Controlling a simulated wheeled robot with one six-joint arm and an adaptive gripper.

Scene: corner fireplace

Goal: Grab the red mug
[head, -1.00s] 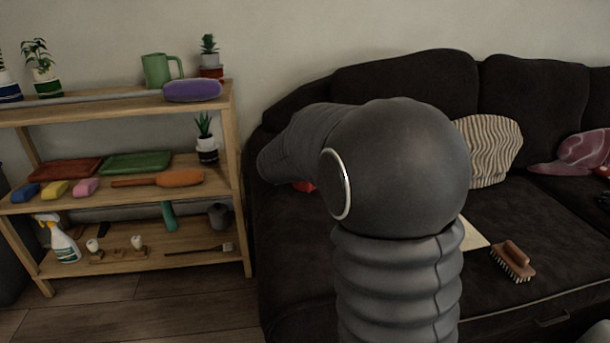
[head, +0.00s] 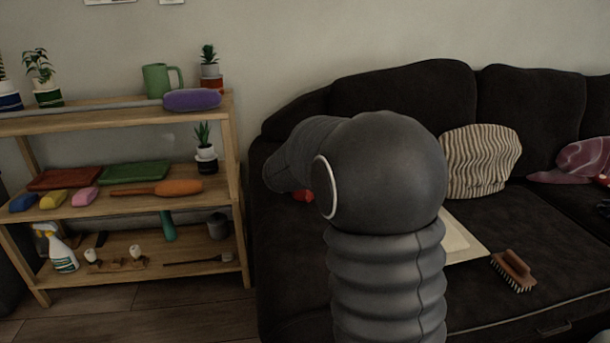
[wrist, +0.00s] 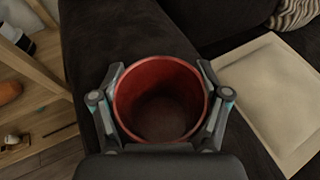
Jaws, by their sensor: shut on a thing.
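The red mug (wrist: 160,68) is in the middle of the wrist view, with its round open top facing the camera and its inside looking empty. My gripper (wrist: 160,95) is shut on it, with one finger against each side. Behind my arm in the head view, only a small red patch of the mug (head: 303,195) shows, in front of the sofa's left armrest. My arm hides the rest of the mug and the gripper there. The mug's handle is not visible.
A dark sofa (head: 545,225) fills the right, with a striped cushion (head: 480,160), a pale flat board (head: 465,240) and a brush (head: 513,270) on it. A wooden shelf (head: 235,185) on the left holds plants, a green pitcher (head: 157,80) and cleaning things.

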